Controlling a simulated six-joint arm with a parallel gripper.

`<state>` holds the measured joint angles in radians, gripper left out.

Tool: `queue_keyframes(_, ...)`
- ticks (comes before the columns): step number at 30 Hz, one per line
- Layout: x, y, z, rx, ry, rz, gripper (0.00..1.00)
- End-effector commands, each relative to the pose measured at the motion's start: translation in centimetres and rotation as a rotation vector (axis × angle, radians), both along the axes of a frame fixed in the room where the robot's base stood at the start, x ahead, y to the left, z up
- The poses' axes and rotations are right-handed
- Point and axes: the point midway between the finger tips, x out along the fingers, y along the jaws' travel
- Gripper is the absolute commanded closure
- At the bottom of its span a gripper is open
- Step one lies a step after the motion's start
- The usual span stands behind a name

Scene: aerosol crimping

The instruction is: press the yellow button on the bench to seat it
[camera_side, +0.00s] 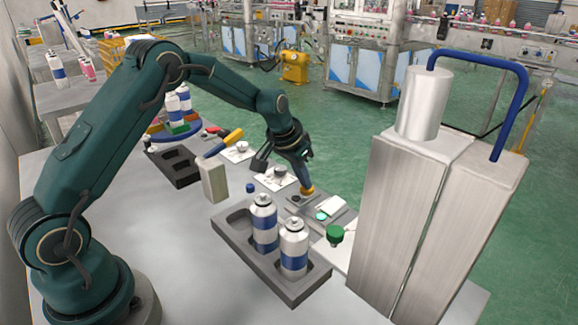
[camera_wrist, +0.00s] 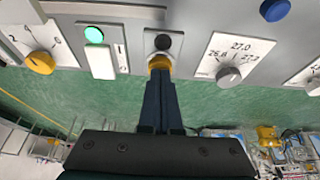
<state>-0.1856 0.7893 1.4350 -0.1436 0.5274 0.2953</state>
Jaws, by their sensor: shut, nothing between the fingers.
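The yellow button (camera_side: 307,191) sits on a grey panel on the bench, beside a small dark round part (camera_side: 295,198). It also shows in the wrist view (camera_wrist: 160,63), just below a black round part (camera_wrist: 163,42). My gripper (camera_side: 305,185) points down with its tips at the yellow button. In the wrist view my gripper (camera_wrist: 160,75) has its two fingers together and empty, their tips overlapping the button's edge. The fingers hide part of the button. Whether they touch it or press it down, I cannot tell.
A lit green lamp (camera_wrist: 94,35), a white switch (camera_wrist: 102,60) and a numbered dial (camera_wrist: 229,76) flank the button. A dark tray (camera_side: 228,237) holds two spray cans (camera_side: 264,222) in front. A tall metal machine (camera_side: 415,210) stands at right. A beige block (camera_side: 214,180) stands at left.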

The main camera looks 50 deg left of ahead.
Motion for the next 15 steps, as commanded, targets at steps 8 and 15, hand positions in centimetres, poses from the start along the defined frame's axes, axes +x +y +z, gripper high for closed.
queue_keyframes(8,-0.02,-0.02,-0.45,-0.001,0.001,0.0,1.0)
queue_keyframes(15,0.0,-0.02,-0.25,-0.001,0.001,0.0,1.0)
